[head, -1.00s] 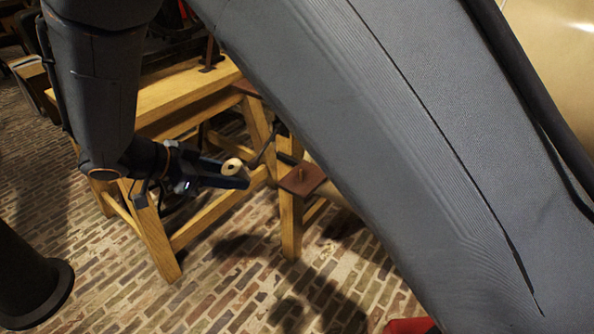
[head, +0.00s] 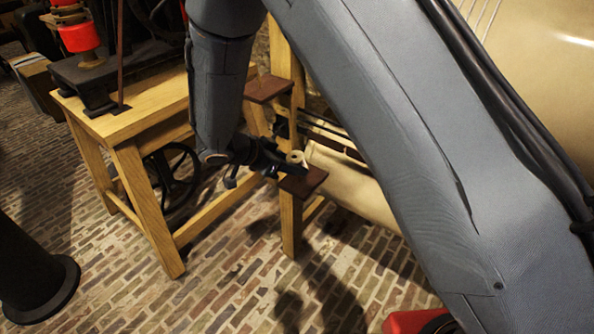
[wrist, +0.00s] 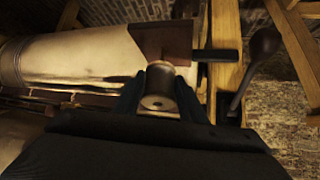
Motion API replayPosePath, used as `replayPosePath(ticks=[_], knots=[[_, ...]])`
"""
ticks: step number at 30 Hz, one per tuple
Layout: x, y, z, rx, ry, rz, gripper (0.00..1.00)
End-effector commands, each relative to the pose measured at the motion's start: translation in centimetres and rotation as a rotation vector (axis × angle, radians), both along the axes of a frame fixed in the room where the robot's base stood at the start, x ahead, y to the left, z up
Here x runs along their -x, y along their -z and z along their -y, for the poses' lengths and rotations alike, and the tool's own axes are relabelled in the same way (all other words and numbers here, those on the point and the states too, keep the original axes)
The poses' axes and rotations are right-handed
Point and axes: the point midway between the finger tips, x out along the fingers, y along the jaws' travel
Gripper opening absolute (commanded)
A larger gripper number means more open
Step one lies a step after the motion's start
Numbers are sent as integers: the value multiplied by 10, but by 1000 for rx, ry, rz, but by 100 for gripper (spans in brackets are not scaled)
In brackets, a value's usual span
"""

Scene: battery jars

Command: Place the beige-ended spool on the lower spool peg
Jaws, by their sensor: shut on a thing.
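The beige-ended spool (head: 295,157) is between the fingers of my gripper (head: 291,167), and its pale round end faces up in the head view. In the wrist view the spool (wrist: 158,101) sits between both dark fingers, its holed end towards the camera. The lower brown peg board (head: 306,181) is on a wooden post, just below and right of the spool. The board (wrist: 165,40) also shows beyond the spool in the wrist view. Its peg is not visible now, and I cannot tell whether the spool is over it or beside it.
A higher brown board (head: 269,89) is on the post behind. A wooden bench (head: 130,118) with a dark machine stands left. A large beige cylinder (wrist: 90,58) lies close beside the lower board. A black rod (wrist: 215,55) sticks out near it. Brick floor is open in front.

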Motion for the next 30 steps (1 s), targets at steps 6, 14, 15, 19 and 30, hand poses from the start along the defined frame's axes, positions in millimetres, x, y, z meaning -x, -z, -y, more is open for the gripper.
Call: replayPosePath(ticks=[6, 14, 15, 19, 30], knots=[[-4, 6, 7, -58, 6, -35, 16], [-8, 12, 13, -254, 1, -174, 16], [-8, 21, 13, -249, -1, -174, 16], [-9, 34, 13, -250, 1, -171, 16], [-9, 36, 13, -249, 1, -169, 52]])
